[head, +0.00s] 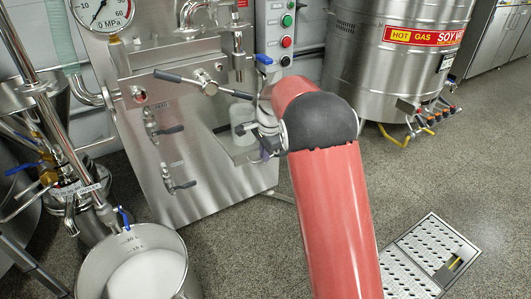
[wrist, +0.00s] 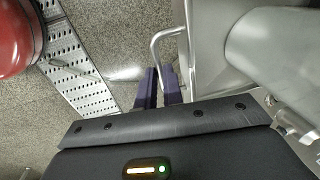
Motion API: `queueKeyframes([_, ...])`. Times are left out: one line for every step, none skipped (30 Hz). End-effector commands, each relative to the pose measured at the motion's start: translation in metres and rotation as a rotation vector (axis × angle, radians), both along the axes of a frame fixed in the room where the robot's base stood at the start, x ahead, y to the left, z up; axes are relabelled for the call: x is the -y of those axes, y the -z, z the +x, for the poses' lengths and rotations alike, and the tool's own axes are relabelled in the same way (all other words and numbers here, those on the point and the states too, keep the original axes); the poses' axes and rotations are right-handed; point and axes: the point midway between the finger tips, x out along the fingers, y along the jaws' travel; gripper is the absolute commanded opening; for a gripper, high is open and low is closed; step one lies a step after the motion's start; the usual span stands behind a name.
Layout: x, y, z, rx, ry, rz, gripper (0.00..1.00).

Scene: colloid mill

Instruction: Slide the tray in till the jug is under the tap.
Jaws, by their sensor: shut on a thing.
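The steel tray (head: 244,152) sits low at the front right of the steel machine, partly hidden behind my arm. A pale translucent jug (head: 243,122) stands on it, below the tap (head: 239,62); I cannot tell whether it is exactly under the spout. In the wrist view the tray (wrist: 205,45) has a bent rod handle (wrist: 153,45), and the big pale jug (wrist: 275,42) fills the upper right. My gripper (wrist: 161,76) has its purple fingers shut on the handle. In the head view my gripper (head: 268,152) is mostly hidden behind my arm.
Lever handles (head: 180,80) and small valves stick out from the machine front. A pot of white liquid (head: 145,272) stands at lower left. A tall steel boiler (head: 395,60) is at upper right. A perforated floor drain (head: 430,255) lies at lower right; the floor between is clear.

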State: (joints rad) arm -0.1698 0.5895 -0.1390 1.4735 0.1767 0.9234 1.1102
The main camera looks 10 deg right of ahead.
Motion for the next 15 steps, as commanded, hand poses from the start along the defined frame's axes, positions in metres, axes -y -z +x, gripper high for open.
queueKeyframes([0.0002,-0.0004,0.0002,0.001,0.000,0.000,0.00])
queueKeyframes([0.0002,-0.0004,0.0002,0.001,0.000,0.000,0.00])
queueKeyframes([0.0004,-0.0004,0.0002,0.001,0.000,0.000,0.13])
queueKeyframes([0.0004,-0.0004,0.0002,0.001,0.000,0.000,0.17])
queueKeyframes([0.0003,-0.0004,0.0001,0.001,0.000,0.000,0.21])
queueKeyframes([0.0003,-0.0004,0.0001,0.001,0.000,0.000,0.26])
queueKeyframes([0.0003,-0.0004,0.0001,0.001,0.000,0.000,0.30])
queueKeyframes([0.0003,-0.0003,0.0001,0.001,0.000,0.000,0.31])
queueKeyframes([0.0003,-0.0003,0.0001,0.001,0.000,0.000,0.31])
queueKeyframes([0.0003,-0.0003,0.0001,0.001,0.000,0.000,0.31])
queueKeyframes([0.0003,-0.0003,0.0000,0.001,0.000,0.000,0.31])
queueKeyframes([0.0003,-0.0003,0.0000,0.001,0.000,0.000,0.31])
queueKeyframes([0.0002,-0.0003,-0.0001,0.001,0.000,0.000,0.31])
queueKeyframes([0.0002,-0.0003,-0.0001,0.001,0.000,0.000,0.31])
queueKeyframes([0.0003,-0.0007,-0.0001,0.001,0.000,0.000,0.31])
